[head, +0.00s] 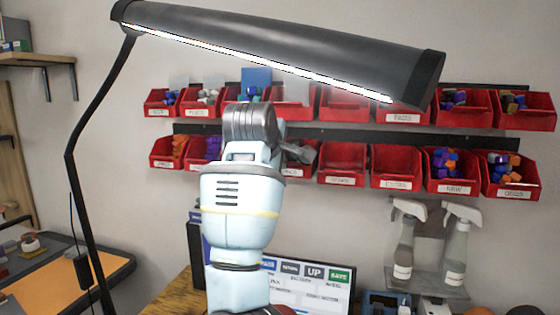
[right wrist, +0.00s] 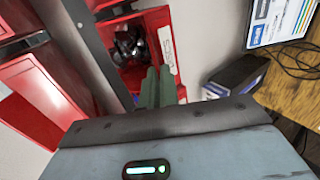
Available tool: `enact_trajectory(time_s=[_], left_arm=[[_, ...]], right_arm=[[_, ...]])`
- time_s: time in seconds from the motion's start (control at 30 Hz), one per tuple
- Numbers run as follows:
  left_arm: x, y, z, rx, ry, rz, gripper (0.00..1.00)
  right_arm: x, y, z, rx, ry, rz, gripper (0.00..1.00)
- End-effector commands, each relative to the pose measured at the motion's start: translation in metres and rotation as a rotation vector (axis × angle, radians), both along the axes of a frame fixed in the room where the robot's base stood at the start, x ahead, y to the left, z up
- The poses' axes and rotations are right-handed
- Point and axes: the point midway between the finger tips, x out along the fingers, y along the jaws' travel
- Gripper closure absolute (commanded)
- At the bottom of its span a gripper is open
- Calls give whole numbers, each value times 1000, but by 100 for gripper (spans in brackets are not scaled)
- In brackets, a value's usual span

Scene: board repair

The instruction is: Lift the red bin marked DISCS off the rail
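In the head view an arm of mine rises through the middle and covers part of the lower row, where a partly hidden bin (head: 296,172) shows beside my wrist. My left gripper is not in view.
Red bins hang in two rows on dark rails (head: 345,135), several holding coloured pieces. A black lamp (head: 290,50) crosses in front of the upper row. Two spray bottles (head: 405,245) stand on a shelf at right. A monitor (head: 310,285) is below the bins.

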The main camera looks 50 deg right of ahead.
Motion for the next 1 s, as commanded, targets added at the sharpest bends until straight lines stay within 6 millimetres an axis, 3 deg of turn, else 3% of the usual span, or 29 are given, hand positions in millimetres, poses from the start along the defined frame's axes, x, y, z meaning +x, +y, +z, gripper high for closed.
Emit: enact_trajectory(time_s=[0.47,1.0], left_arm=[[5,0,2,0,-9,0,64],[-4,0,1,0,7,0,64]], right_arm=[[0,0,5,-19,-11,1,100],[0,0,7,-29,-15,0,100]])
